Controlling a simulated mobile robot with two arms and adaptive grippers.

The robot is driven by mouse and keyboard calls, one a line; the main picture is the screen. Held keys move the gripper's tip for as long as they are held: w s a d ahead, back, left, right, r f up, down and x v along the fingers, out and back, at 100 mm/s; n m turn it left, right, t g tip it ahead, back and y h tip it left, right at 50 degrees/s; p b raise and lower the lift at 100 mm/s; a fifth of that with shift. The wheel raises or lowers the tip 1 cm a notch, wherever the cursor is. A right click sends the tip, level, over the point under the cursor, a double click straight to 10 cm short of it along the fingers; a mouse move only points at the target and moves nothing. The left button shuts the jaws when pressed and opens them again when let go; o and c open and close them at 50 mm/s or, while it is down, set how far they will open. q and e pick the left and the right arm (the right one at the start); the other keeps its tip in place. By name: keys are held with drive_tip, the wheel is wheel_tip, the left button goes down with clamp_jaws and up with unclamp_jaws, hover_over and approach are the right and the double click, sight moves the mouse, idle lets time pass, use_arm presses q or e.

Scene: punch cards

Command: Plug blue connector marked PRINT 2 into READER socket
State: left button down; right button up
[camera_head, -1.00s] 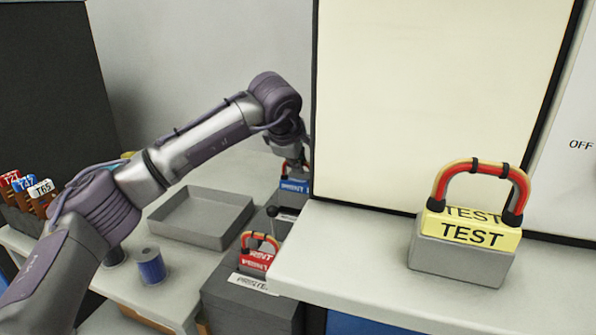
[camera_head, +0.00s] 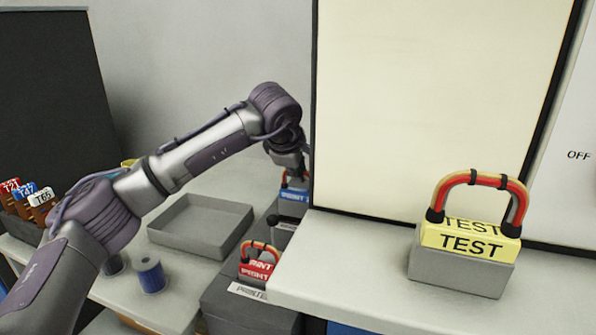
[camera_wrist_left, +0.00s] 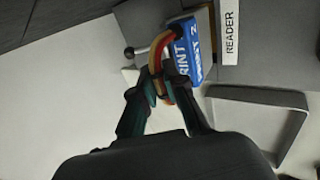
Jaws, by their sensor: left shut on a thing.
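The blue connector marked PRINT 2 (camera_wrist_left: 202,50) has a red and yellow looped handle. My left gripper (camera_wrist_left: 162,88) is shut on that handle in the left wrist view. In the head view the blue connector (camera_head: 293,195) shows below my left gripper (camera_head: 292,172), partly hidden by the panel's edge. The READER label (camera_wrist_left: 230,35) is beside the connector in the left wrist view. Whether the connector touches or sits in a socket there, I cannot tell. My right gripper is not in view.
A red PRINT connector (camera_head: 256,268) sits on a dark grey box in front. A yellow TEST connector (camera_head: 468,240) stands on the right ledge. A grey empty tray (camera_head: 200,243), a blue spool (camera_head: 151,275) and a rack of tagged pieces (camera_head: 25,205) are at left.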

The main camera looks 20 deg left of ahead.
use_arm(q)
drive_tip(key=shift+r, duration=0.1)
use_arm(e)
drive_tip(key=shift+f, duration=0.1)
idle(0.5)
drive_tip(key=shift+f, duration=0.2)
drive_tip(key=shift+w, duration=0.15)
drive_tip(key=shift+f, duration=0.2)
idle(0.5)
use_arm(q)
drive_tip(key=shift+f, duration=0.3)
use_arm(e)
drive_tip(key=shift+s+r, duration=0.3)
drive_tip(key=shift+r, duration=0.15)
use_arm(q)
drive_tip(key=shift+f, duration=0.15)
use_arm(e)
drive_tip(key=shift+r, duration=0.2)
use_arm(q)
drive_tip(key=shift+f, duration=0.15)
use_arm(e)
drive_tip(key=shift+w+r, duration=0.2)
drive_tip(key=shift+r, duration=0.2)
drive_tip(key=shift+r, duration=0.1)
